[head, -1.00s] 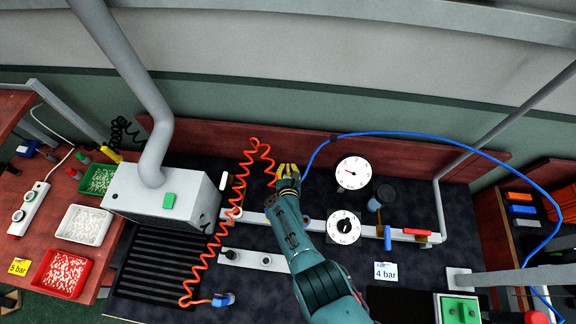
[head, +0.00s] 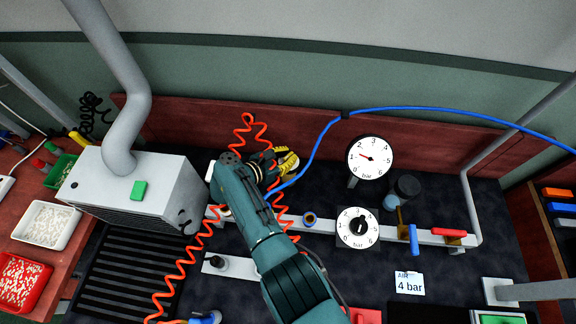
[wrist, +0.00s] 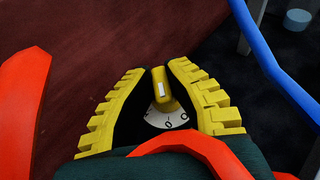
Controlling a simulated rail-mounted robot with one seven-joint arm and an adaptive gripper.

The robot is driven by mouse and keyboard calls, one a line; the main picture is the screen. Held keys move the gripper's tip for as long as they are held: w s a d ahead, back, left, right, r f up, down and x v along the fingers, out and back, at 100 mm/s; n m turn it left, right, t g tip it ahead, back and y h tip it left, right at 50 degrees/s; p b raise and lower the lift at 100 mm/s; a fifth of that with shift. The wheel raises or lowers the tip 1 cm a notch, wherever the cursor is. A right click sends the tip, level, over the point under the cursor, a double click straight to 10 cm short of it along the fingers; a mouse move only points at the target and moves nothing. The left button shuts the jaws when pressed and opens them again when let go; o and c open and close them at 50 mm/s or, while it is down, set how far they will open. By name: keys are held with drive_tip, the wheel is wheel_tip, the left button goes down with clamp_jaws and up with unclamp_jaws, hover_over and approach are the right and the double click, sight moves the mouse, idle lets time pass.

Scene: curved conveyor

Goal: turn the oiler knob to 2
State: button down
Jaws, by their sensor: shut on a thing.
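My gripper (head: 287,160) is at the back of the bench, in front of the dark red back panel, with its yellow fingers reaching right. In the wrist view its ribbed yellow fingers (wrist: 163,75) are shut on a small yellow knob with a white mark, the oiler knob (wrist: 166,92). A white dial (wrist: 168,119) with black figures shows below the knob. Its figures are partly hidden and I cannot read the setting surely. The knob is hidden by my gripper in the head view.
An orange coiled hose (head: 185,265) runs beside my arm and crosses the wrist view. A blue hose (head: 330,125) passes right of my gripper. A round gauge (head: 371,157), a regulator dial (head: 358,227), a blue valve handle (head: 413,240) and a "4 bar" card (head: 409,284) are to the right.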

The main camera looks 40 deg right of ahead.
drive_tip(key=shift+w+d+f+m+g+b, duration=0.1)
drive_tip(key=shift+f+m+g+b, duration=0.35)
drive_tip(key=shift+b, duration=1.9)
drive_tip(key=shift+f+m+g+b, duration=0.1)
drive_tip(key=shift+m+g+b, duration=0.6)
drive_tip(key=shift+b, duration=1.6)
drive_tip(key=shift+g+b, duration=0.25)
drive_tip(key=shift+b, duration=0.85)
drive_tip(key=m+b, duration=0.1)
drive_tip(key=b, duration=0.4)
drive_tip(key=shift+r+g+y, duration=0.35)
drive_tip(key=shift+g+y, duration=0.05)
drive_tip(key=shift+r+m+b, duration=0.35)
drive_tip(key=shift+b, duration=0.55)
drive_tip(key=c, duration=1)
unclamp_jaws()
drive_tip(key=shift+s+d, duration=0.1)
drive_tip(key=shift+s, duration=0.1)
drive_tip(key=shift+c, duration=0.2)
drive_tip(key=shift+f+g, duration=0.1)
drive_tip(key=shift+g, duration=0.2)
drive_tip(key=shift+w, duration=0.1)
drive_tip(key=v, duration=0.7)
drive_tip(key=shift+a, duration=0.3)
